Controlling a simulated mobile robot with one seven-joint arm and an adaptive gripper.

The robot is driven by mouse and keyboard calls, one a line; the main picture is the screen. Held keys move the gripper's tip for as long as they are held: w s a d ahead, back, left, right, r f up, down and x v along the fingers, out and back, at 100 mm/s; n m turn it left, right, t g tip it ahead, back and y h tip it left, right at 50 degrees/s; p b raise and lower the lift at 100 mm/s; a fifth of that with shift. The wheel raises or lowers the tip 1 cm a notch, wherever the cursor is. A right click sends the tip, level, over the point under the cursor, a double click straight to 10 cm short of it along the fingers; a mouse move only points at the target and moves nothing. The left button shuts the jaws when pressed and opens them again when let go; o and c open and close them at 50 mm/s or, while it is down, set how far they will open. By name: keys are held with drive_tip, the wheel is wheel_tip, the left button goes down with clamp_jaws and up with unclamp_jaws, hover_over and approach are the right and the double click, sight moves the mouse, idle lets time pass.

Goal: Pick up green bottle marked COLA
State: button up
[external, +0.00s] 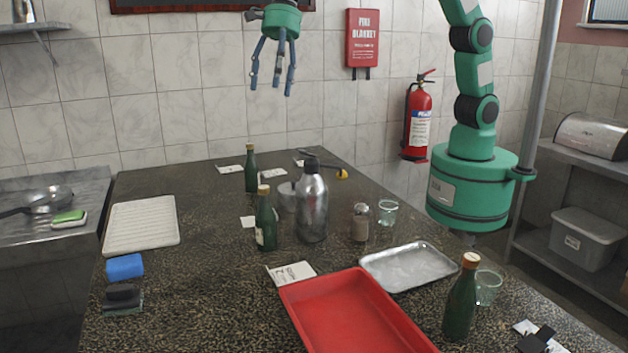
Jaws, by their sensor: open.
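Three green bottles stand upright on the dark speckled table: one at the back (250,170), one nearer in the middle left (265,222), and one at the front right (461,302). Small white cards lie near them, including one by the back bottle (231,169) and one by the front right bottle (527,328). The lettering is too small to read, so I cannot tell which bottle is marked COLA. My gripper (271,87) hangs high above the back of the table, fingers down, open and empty, well apart from all bottles.
A metal flask (312,203) stands right of the middle bottle. A pepper shaker (360,222), glasses (388,212), a metal tray (408,266) and a red tray (355,315) stand nearby. A white ribbed tray (141,225) and sponges (125,267) lie left.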

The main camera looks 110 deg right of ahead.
drive_tip(key=w, duration=0.1)
approach(268, 202)
drive_tip(key=d+f, duration=0.2)
drive_tip(key=shift+s+d+f+m, duration=0.1)
drive_tip(key=shift+d+f+m, duration=0.1)
drive_tip(key=shift+f+m, duration=0.2)
drive_tip(key=shift+f, duration=0.1)
drive_tip(key=shift+b+x, duration=0.3)
drive_tip(key=shift+x, duration=3.7)
drive_tip(key=shift+a+f, duration=0.1)
drive_tip(key=shift+a, duration=0.05)
drive_tip(key=shift+b+x, duration=0.3)
drive_tip(key=shift+x, duration=2.35)
drive_tip(key=shift+c, duration=0.5)
